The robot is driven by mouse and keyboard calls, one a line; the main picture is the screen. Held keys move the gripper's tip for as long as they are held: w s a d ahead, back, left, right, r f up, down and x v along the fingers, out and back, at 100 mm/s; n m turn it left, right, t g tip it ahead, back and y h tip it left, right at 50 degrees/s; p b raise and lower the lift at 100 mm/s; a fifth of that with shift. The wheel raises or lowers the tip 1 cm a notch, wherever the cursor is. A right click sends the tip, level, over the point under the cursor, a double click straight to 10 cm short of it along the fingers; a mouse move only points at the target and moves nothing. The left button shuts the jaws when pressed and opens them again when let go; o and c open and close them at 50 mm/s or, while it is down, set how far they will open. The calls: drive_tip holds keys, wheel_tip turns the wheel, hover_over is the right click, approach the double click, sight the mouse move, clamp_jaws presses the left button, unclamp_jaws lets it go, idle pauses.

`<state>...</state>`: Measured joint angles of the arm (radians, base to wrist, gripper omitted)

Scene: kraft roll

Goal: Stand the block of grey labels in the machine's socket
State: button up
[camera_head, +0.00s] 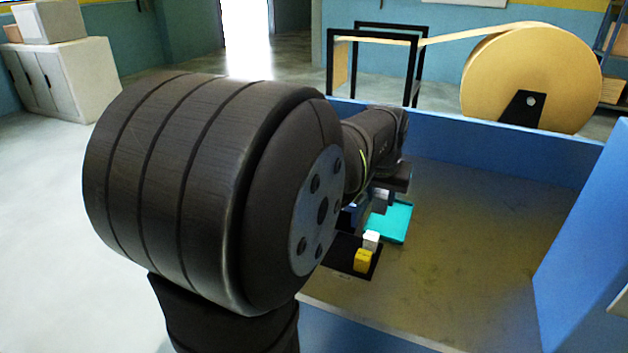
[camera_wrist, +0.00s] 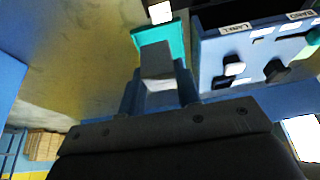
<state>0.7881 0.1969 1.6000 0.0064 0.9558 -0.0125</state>
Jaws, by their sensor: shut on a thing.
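My gripper (camera_wrist: 159,80) is shut on the block of grey labels (camera_wrist: 156,60), which sits between the two fingers in the wrist view. A teal tray (camera_wrist: 178,38) lies beyond the block there, and the block overlaps it in the picture. In the head view the tray (camera_head: 402,222) lies below and right of my gripper (camera_head: 381,196), and my arm hides much of the area. A blue machine panel (camera_wrist: 212,62) with knobs and small labels stands right of the gripper in the wrist view. I cannot make out its socket clearly.
A white block (camera_head: 371,240) and a yellow block (camera_head: 362,261) stand on a dark mat (camera_head: 345,258) in front of the tray. The bench (camera_head: 470,250) is bare to the right, with blue walls (camera_head: 480,147) around it. A large kraft roll (camera_head: 535,70) stands behind.

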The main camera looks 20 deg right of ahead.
drive_tip(key=w+d, duration=0.1)
drive_tip(key=w, duration=0.6)
drive_tip(key=w+d, duration=0.2)
drive_tip(key=w, duration=0.6)
drive_tip(key=w+d, duration=0.2)
drive_tip(key=w, duration=0.5)
drive_tip(key=shift+w+f, duration=0.15)
drive_tip(key=shift+w, duration=0.1)
drive_tip(key=shift+w+f, duration=0.2)
drive_tip(key=shift+f, duration=1.05)
drive_tip(key=shift+f, duration=0.8)
drive_tip(key=o, duration=1.1)
drive_tip(key=shift+c, duration=0.2)
drive_tip(key=v, duration=1.7)
drive_tip(key=shift+a+r, duration=0.15)
drive_tip(key=shift+a, duration=0.1)
